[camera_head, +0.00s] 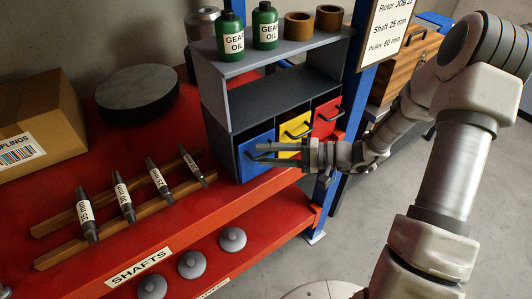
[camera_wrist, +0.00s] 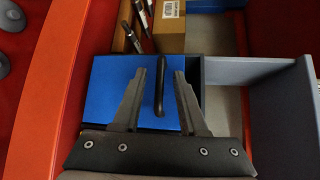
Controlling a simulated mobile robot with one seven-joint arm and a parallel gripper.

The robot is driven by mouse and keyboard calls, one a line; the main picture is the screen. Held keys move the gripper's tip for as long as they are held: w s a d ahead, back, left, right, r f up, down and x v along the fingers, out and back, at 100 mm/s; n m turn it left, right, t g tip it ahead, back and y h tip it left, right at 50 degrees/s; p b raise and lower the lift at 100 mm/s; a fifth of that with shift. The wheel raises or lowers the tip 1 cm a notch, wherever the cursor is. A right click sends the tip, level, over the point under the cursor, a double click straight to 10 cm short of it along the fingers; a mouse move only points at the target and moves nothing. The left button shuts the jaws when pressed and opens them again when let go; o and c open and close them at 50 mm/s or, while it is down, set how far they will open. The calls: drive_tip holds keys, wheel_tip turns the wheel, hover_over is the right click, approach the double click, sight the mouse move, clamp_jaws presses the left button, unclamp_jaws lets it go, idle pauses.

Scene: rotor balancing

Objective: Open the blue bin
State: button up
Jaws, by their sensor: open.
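The blue bin (camera_head: 256,168) sits in the lower left slot of a grey cabinet, left of the yellow bin (camera_head: 291,131). It looks shut. Its blue front (camera_wrist: 112,85) fills the middle of the wrist view. A black bar handle (camera_wrist: 159,92) stands out from that front. My gripper (camera_head: 256,152) is at the blue bin's front, pointing left. In the wrist view, my gripper (camera_wrist: 160,72) is open, with one finger on each side of the handle and a gap to both. In the head view my fingers mostly hide this handle.
The red bin (camera_head: 327,116) is right of the yellow one; both have black handles. Green oil bottles (camera_head: 230,36) stand on the cabinet (camera_head: 285,52). Several labelled shafts (camera_head: 122,197) rest on wooden rails to the left. A blue post (camera_head: 360,40) rises just right of the cabinet.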

drive_tip(key=shift+a, duration=0.35)
clamp_jaws()
idle(1.2)
